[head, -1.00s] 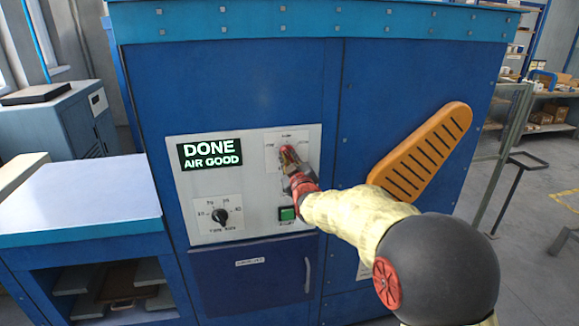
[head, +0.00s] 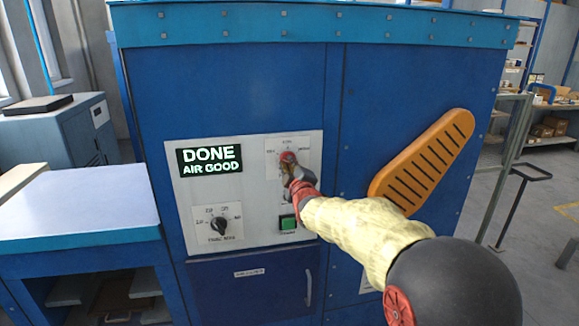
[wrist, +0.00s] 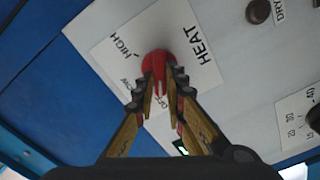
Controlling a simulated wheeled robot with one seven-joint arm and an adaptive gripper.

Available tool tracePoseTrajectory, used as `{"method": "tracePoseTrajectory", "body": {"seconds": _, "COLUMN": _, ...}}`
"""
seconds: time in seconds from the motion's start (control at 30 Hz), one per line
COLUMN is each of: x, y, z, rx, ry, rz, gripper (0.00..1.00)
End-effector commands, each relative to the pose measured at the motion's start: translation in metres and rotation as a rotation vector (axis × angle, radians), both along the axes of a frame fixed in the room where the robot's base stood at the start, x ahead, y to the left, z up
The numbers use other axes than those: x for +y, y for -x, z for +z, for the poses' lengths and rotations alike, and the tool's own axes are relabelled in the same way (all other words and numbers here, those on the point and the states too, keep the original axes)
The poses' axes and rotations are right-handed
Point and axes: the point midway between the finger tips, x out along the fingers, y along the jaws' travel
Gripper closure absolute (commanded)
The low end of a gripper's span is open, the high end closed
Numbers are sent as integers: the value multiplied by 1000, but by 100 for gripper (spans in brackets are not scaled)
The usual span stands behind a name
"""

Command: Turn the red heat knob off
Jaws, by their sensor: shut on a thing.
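The red heat knob (wrist: 155,62) sits on a white plate marked HEAT, HIGH, LOW and OFF in the wrist view. It also shows as a small red spot in the head view (head: 288,156). My gripper (wrist: 162,85) is shut on the knob, with a ridged fingertip on each side of it. In the head view my gripper (head: 291,170) reaches the panel from the lower right and covers part of the knob. The fingers hide part of the lettering, and I cannot tell which mark the knob points to.
The white control panel (head: 258,218) carries a lit display (head: 210,160) reading DONE AIR GOOD, a black dial (head: 219,226) and a green button (head: 288,222) just below my gripper. An orange slotted handle (head: 425,160) stands out to the right of my arm.

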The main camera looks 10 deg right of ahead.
Motion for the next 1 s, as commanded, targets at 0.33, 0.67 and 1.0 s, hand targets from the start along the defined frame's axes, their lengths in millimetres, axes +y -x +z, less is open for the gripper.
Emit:
{"method": "tracePoseTrajectory", "body": {"seconds": 0.33, "x": 1, "y": 0, "z": 0, "rx": 0, "ry": 2, "rz": 1, "gripper": 85}}
{"method": "tracePoseTrajectory", "body": {"seconds": 0.67, "x": 0, "y": 0, "z": 0, "rx": 0, "ry": 1, "rz": 0, "gripper": 70}}
{"method": "tracePoseTrajectory", "body": {"seconds": 1.0, "x": 0, "y": 6, "z": 0, "rx": 0, "ry": 0, "rz": 0, "gripper": 70}}
